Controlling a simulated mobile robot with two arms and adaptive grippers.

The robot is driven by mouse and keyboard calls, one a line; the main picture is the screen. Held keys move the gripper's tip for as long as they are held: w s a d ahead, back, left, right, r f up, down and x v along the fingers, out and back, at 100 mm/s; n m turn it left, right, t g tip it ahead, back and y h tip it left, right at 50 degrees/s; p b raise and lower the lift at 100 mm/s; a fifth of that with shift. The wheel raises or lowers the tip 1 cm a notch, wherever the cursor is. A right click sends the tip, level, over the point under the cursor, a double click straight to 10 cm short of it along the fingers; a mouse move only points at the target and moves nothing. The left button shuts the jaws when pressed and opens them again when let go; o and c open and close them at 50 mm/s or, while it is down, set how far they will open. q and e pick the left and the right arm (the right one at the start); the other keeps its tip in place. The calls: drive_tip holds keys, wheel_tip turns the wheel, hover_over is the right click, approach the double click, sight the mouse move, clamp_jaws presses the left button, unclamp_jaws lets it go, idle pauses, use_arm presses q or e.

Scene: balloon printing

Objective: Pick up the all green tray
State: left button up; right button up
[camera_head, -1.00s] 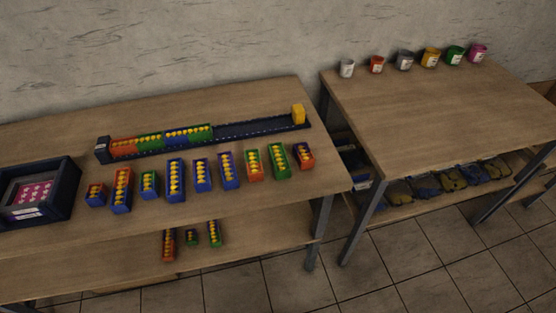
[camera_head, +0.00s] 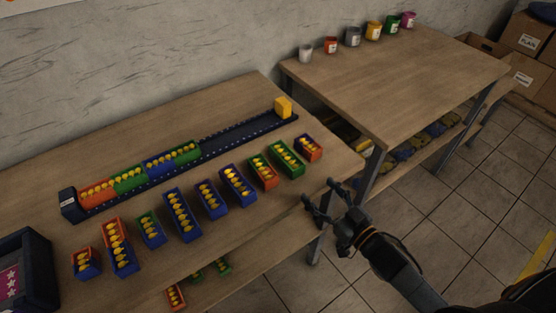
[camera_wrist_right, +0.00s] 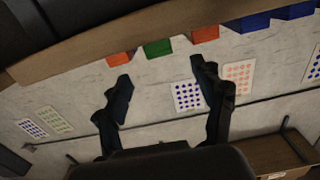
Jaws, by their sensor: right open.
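A green tray (camera_head: 287,158) with yellow balls lies on the table, second from the right end of the front row. Its visible walls look green; its far sides cannot be judged. My right gripper (camera_head: 318,191) is open and empty at the table's front right edge, to the right of and nearer than this tray, touching nothing. In the right wrist view, the open fingers (camera_wrist_right: 160,75) spread below a green tray (camera_wrist_right: 157,48) with orange trays on both sides. My left gripper is not in view.
Several more trays continue left. A long dark rack (camera_head: 225,141) with filled trays and a yellow block (camera_head: 283,107) lies behind. A second table (camera_head: 400,75) holds paint cups.

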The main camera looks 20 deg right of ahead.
sight(292, 161)
drive_tip(key=x, duration=0.3)
drive_tip(key=shift+w+d+r, duration=0.1)
drive_tip(key=shift+w+d, duration=0.05)
drive_tip(key=shift+d, duration=0.1)
drive_tip(key=p+x, duration=0.1)
drive_tip(key=x, duration=0.3)
drive_tip(key=shift+a, duration=0.1)
drive_tip(key=shift+w+a, duration=0.15)
drive_tip(key=shift+w, duration=0.2)
drive_tip(key=p+x, duration=0.1)
drive_tip(key=x, duration=0.3)
drive_tip(key=shift+w+a, duration=0.1)
drive_tip(key=shift+w, duration=0.1)
drive_tip(key=shift+w+a, duration=0.1)
drive_tip(key=shift+w, duration=0.2)
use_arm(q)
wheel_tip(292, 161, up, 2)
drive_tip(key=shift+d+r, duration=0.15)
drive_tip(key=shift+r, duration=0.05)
use_arm(e)
drive_tip(key=shift+c, duration=0.4)
drive_tip(key=c, duration=1.2)
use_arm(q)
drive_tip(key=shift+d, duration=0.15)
use_arm(e)
drive_tip(key=shift+o, duration=0.2)
